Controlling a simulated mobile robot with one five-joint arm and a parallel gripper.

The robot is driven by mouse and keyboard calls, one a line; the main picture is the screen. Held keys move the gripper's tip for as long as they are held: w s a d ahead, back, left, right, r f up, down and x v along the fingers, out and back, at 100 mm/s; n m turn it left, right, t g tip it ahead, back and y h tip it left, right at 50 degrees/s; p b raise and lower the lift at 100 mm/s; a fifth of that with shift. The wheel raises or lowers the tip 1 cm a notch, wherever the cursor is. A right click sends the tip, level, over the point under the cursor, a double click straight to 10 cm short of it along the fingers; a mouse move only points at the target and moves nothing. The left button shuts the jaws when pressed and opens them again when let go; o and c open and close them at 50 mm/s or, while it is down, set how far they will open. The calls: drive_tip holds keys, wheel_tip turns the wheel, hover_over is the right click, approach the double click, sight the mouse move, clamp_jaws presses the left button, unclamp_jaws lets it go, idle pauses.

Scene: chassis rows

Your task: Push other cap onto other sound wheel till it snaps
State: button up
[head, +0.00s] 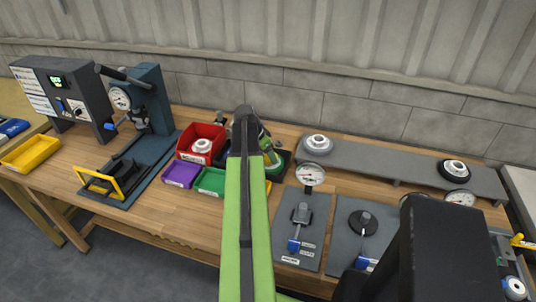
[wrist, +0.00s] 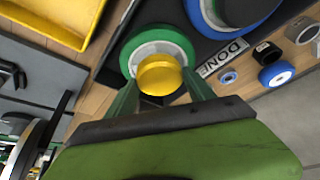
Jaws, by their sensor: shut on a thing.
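My gripper (wrist: 162,82) is shut on a yellow cap (wrist: 160,76), with a finger on either side of it in the wrist view. Directly beyond the cap is a wheel with a green tyre and pale hub (wrist: 140,50). The cap overlaps the hub in this view; I cannot tell whether it is seated or only close. In the head view my green arm hides most of the gripper; a green round part (head: 272,159) shows just right of it. A blue wheel (wrist: 238,22) lies in the dark tray marked DONE (wrist: 222,58).
A black cap-like piece (wrist: 267,51) and a small blue-and-white wheel (wrist: 276,75) lie right of the tray. Red (head: 213,131), purple (head: 181,175) and green bins stand left of my arm. A grey shelf (head: 385,163) carries two wheels at the back right.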

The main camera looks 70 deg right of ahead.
drive_tip(key=shift+f, duration=0.3)
idle(0.6)
drive_tip(key=o, duration=1.4)
drive_tip(key=shift+b, duration=0.3)
drive_tip(key=p+v, duration=1.6)
drive_tip(key=v, duration=0.1)
drive_tip(key=shift+w+a+r, duration=0.1)
drive_tip(key=shift+a, duration=0.05)
